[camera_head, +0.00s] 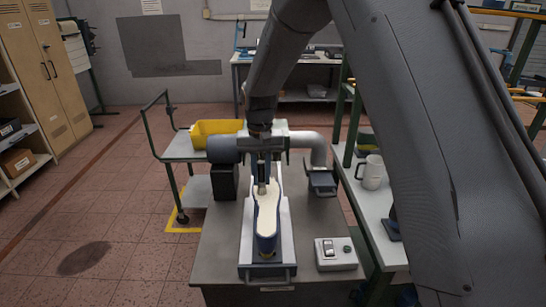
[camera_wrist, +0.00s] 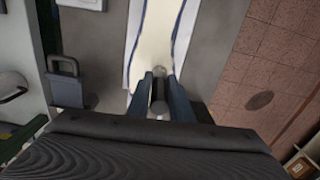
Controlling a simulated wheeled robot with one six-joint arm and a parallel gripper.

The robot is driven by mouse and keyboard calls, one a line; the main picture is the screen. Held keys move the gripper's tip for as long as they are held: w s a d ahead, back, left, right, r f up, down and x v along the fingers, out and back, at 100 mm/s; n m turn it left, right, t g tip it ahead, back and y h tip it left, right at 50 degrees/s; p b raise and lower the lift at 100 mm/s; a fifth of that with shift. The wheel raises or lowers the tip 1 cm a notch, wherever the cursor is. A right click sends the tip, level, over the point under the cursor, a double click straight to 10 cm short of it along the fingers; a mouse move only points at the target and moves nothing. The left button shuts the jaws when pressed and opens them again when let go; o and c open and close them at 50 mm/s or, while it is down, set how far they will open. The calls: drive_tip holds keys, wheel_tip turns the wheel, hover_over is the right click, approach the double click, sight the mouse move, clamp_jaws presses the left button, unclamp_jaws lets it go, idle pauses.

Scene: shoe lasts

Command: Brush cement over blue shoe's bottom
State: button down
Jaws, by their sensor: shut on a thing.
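The blue shoe (camera_head: 266,238) lies bottom up on a white-edged holder (camera_head: 246,245) on the grey bench. Its pale cream bottom (camera_head: 267,206) faces upward, with a blue rim around it. In the wrist view the cream bottom (camera_wrist: 157,38) runs away from my gripper. My gripper (camera_head: 263,180) is over the far end of the shoe, pointing down. In the wrist view the fingers of my gripper (camera_wrist: 160,78) are shut on a slim, round-ended brush (camera_wrist: 159,107). The brush's bristles are hidden, so I cannot tell whether they touch the shoe.
A switch box (camera_head: 336,254) sits right of the shoe. A mug (camera_head: 371,173) is on the right-hand table. A yellow bin (camera_head: 216,132) rests on a trolley. The bench's front left is clear.

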drive_tip(key=shift+s, duration=0.45)
wheel_tip(320, 180, up, 2)
drive_tip(key=shift+r+p, duration=0.25)
drive_tip(key=shift+p, duration=0.4)
drive_tip(key=shift+a+r+p, duration=0.1)
drive_tip(key=shift+r+p, duration=0.3)
drive_tip(key=shift+r, duration=0.35)
wheel_tip(320, 180, up, 4)
drive_tip(key=shift+p, duration=1.15)
